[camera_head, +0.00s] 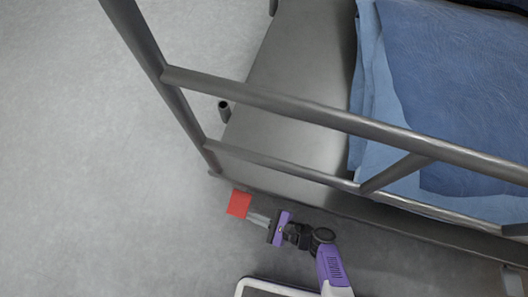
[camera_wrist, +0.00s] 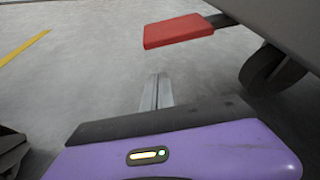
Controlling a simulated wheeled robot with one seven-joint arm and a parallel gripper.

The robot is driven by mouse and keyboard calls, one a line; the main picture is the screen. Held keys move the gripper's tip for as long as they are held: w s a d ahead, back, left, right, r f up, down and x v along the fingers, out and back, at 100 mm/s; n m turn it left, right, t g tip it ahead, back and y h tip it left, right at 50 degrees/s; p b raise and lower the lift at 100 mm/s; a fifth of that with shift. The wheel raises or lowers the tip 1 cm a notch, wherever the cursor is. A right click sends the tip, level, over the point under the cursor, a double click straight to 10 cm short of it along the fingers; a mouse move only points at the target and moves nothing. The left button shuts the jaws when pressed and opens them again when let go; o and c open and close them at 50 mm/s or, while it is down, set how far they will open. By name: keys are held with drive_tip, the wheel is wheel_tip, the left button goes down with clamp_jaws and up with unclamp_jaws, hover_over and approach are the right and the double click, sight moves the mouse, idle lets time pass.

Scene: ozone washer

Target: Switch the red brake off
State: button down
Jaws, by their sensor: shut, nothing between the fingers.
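The red brake (camera_head: 239,203) is a flat red pedal at the lower edge of a grey metal cart. In the wrist view the red brake (camera_wrist: 178,31) sits on a dark bar, ahead of my gripper and slightly right. My gripper (camera_head: 252,216) is shut and empty, and its fingertips appear close to the pedal in the head view. In the wrist view the closed fingers of my gripper (camera_wrist: 158,80) point toward the floor area below the pedal, with a visible gap between them.
The cart's grey rail frame (camera_head: 300,108) stands above and right of my arm. Blue folded cloth (camera_head: 450,90) lies on the cart. A dark wheel (camera_wrist: 268,72) is right of the pedal. A yellow floor line (camera_wrist: 24,47) is at left. The floor at left is clear.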

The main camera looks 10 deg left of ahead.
drive_tip(key=shift+s+r, duration=0.25)
drive_tip(key=shift+r, duration=0.65)
drive_tip(key=shift+s+r, duration=0.25)
drive_tip(key=shift+r, duration=0.65)
